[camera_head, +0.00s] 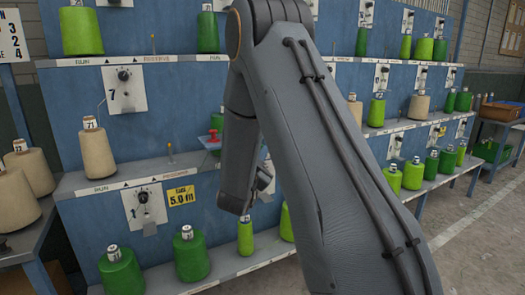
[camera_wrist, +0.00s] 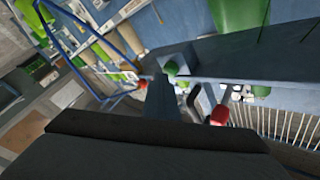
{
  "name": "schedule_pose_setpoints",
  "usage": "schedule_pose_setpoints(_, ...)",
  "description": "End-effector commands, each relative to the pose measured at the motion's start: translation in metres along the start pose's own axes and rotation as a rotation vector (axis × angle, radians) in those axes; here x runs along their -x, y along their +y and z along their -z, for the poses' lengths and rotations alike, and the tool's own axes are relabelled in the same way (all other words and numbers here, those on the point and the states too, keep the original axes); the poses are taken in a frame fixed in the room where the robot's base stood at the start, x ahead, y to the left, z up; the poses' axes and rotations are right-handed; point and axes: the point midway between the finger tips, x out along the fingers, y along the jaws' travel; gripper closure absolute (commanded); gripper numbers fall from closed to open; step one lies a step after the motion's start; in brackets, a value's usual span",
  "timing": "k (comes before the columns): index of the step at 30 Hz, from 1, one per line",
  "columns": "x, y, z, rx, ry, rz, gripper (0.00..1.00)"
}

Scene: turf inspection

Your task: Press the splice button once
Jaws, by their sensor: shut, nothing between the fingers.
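No button with a readable splice label shows. A small red part (camera_head: 211,140) sits on the blue frame beside my arm in the head view, partly hidden by the arm; I cannot tell whether it is a button. In the wrist view, a green round knob (camera_wrist: 172,68) and a red round knob (camera_wrist: 220,116) show on or near a blue-grey ledge. My gripper (camera_wrist: 160,101) is shut and empty, below the green knob in the picture and left of the red one. Any contact is unclear. In the head view the gripper's tips are hidden by my arm.
A blue rack carries ledges (camera_head: 125,178) with green and beige yarn cones, including a beige cone (camera_head: 97,148). White dial plates (camera_head: 124,89) and a yellow 5.0 m label (camera_head: 181,196) are on its face. Open floor (camera_head: 475,240) lies at the right.

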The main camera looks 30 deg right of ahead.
Motion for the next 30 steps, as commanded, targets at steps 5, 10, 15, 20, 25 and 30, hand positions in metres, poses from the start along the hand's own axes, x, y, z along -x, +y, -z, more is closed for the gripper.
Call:
schedule_pose_setpoints(5, 0.000, 0.000, 0.000, 0.000, 0.000, 0.001, 1.00)
schedule_pose_setpoints(10, 0.001, 0.001, 0.001, 0.000, -0.001, 0.001, 1.00)
schedule_pose_setpoints(15, 0.006, 0.004, 0.004, 0.001, -0.002, 0.000, 1.00)
schedule_pose_setpoints(20, 0.012, 0.009, 0.009, 0.001, -0.001, 0.000, 1.00)
schedule_pose_setpoints(25, 0.014, 0.010, 0.010, 0.000, 0.000, 0.000, 1.00)
schedule_pose_setpoints(30, 0.014, 0.010, 0.010, 0.000, 0.000, 0.000, 1.00)
